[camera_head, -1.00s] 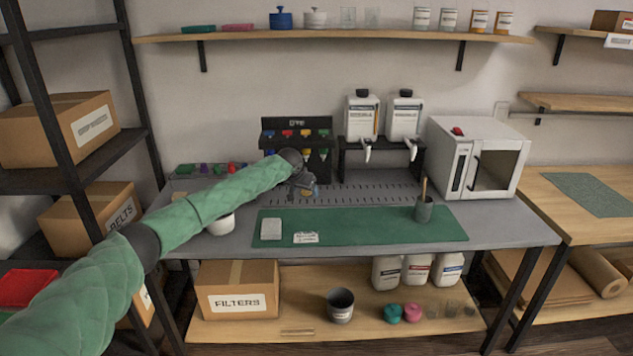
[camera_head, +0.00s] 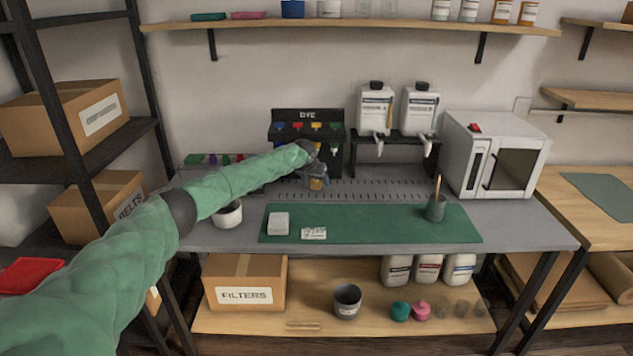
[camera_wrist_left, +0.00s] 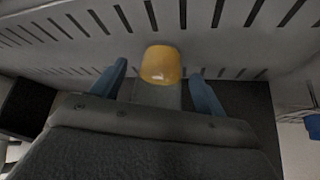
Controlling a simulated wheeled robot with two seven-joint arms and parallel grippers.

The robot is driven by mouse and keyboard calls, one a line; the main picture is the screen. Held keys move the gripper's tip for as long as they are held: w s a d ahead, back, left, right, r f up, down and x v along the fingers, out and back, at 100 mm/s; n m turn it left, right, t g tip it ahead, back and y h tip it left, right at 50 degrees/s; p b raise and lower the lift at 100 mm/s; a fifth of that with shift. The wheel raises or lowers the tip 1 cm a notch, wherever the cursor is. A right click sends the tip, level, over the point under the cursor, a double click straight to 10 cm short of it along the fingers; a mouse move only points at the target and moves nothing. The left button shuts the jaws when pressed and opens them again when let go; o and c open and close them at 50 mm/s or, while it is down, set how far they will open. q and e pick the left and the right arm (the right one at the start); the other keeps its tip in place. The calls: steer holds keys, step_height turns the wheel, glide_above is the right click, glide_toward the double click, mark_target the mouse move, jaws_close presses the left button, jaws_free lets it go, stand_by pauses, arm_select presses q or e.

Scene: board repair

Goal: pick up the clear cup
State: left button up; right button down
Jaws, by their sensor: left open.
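A small clear cup with amber-orange contents (camera_head: 316,184) stands on the grey bench near the slotted strip, in front of the dye rack. It also shows in the left wrist view (camera_wrist_left: 160,64), ahead of the jaws and roughly midway between the blue fingertips. My left gripper (camera_head: 314,174) is just above and beside this cup, and partly hides it in the head view. The left gripper is open, with a gap between each finger and the cup. Other clear cups (camera_head: 362,8) stand empty on the upper shelf. My right gripper is not in view.
The dye rack (camera_head: 308,115) stands behind the gripper, with a dispenser stand (camera_head: 393,142) to its right. A white bowl (camera_head: 228,214) sits below my forearm. A green mat (camera_head: 370,226) holds a dark cup with a stick (camera_head: 436,208). The mat's middle is clear.

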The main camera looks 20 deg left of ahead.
arm_select(q)
steer(key=shift+w+f, duration=0.2)
steer(key=shift+f, duration=0.1)
steer(key=c, duration=1.1)
steer(key=shift+c, duration=0.2)
steer(key=shift+r, duration=0.15)
